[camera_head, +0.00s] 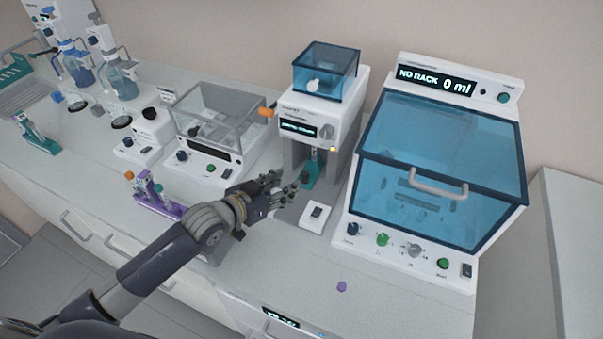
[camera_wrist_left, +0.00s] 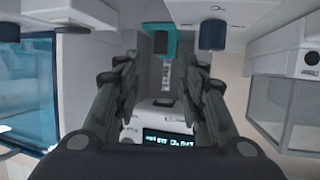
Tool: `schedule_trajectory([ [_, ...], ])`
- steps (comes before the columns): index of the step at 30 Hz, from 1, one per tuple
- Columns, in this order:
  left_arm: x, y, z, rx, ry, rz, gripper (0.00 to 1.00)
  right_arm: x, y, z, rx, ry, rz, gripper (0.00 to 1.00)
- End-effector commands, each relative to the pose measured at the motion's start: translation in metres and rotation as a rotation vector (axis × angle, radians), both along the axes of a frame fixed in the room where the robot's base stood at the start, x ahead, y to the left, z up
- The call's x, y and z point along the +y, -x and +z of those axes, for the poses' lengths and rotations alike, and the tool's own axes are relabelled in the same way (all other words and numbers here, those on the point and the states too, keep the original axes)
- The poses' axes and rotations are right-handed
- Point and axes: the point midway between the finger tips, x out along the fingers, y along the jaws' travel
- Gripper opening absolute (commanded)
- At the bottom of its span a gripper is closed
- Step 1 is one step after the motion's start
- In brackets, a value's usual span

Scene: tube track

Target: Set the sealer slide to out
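The white sealer (camera_head: 312,115) stands at the back middle of the bench, with a blue clear hood and a small lit display. Its teal slide piece (camera_head: 311,172) sits in the bay under the head; the teal part also shows in the left wrist view (camera_wrist_left: 146,42). My left gripper (camera_head: 286,188) is in front of the bay, close to the teal piece. Its fingers are apart with nothing between them (camera_wrist_left: 163,80). Whether a fingertip touches the sealer, I cannot tell. My right gripper is not in view.
A blue-lidded machine (camera_head: 430,170) stands to the right. A clear-covered box (camera_head: 215,125) stands to the left. A purple tube rack (camera_head: 160,205) is left of my gripper. A small purple cap (camera_head: 342,286) lies on the front bench, where there is bare room.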

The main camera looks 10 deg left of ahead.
Motion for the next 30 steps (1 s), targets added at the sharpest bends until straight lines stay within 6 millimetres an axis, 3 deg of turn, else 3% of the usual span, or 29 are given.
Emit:
schedule_trajectory([
  [5, -0.014, -0.028, -0.009, -0.001, 0.002, 0.0, 0.38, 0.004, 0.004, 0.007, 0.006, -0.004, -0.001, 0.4],
  [12, -0.027, -0.056, -0.024, -0.002, 0.001, 0.0, 0.38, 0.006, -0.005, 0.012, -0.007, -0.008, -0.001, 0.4],
  [28, -0.033, -0.067, -0.03, -0.002, 0.0, -0.001, 0.38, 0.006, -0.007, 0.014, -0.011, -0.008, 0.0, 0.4],
  [30, -0.033, -0.067, -0.03, -0.002, 0.0, -0.001, 0.22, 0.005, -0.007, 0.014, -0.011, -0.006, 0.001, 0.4],
])
